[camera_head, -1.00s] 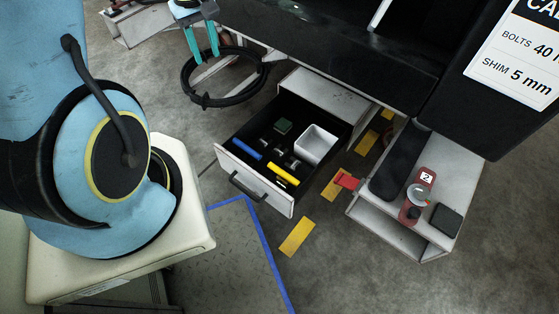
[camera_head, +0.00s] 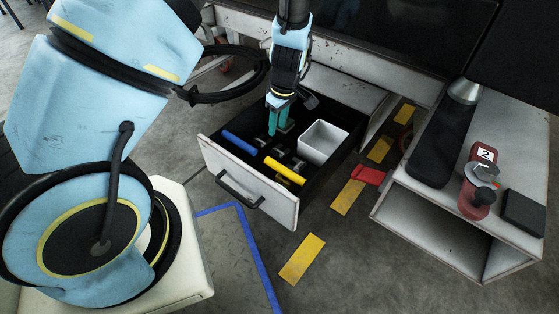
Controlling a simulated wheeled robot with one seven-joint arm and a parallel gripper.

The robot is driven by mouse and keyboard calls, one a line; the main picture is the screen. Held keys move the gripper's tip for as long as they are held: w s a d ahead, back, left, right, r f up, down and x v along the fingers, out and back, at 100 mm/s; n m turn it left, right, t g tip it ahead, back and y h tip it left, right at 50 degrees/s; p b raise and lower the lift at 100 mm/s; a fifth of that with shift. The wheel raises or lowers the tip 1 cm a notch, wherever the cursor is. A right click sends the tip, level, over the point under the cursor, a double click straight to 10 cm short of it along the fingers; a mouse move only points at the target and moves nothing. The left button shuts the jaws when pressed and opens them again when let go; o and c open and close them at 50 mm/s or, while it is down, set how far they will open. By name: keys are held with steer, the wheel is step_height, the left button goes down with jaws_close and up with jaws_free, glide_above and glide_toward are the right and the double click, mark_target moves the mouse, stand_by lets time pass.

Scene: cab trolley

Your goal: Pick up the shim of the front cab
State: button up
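An open drawer (camera_head: 236,168) holds a blue cylinder (camera_head: 239,143), a yellow cylinder (camera_head: 285,171), a white bin (camera_head: 323,143) and several small dark metal pieces (camera_head: 279,152). I cannot tell which piece is the shim.
A black hose loop (camera_head: 240,90) hangs left of my gripper. At the right, a white bench (camera_head: 425,205) carries a red device labelled 2 (camera_head: 477,188) and a black box (camera_head: 523,213). A red piece (camera_head: 369,175) projects beside it. Yellow strips (camera_head: 302,259) mark the floor.

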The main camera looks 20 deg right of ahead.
mark_target(276, 151)
steer(key=f+b, duration=0.2)
steer(key=f, duration=0.1)
steer(key=f+b, duration=0.2)
steer(key=f, duration=0.2)
steer(key=w+f+b, duration=0.1)
steer(key=f+b, duration=0.1)
steer(key=f, duration=0.2)
steer(key=shift+f, duration=0.2)
jaws_close()
steer(key=shift+r, duration=0.1)
stand_by(1.1)
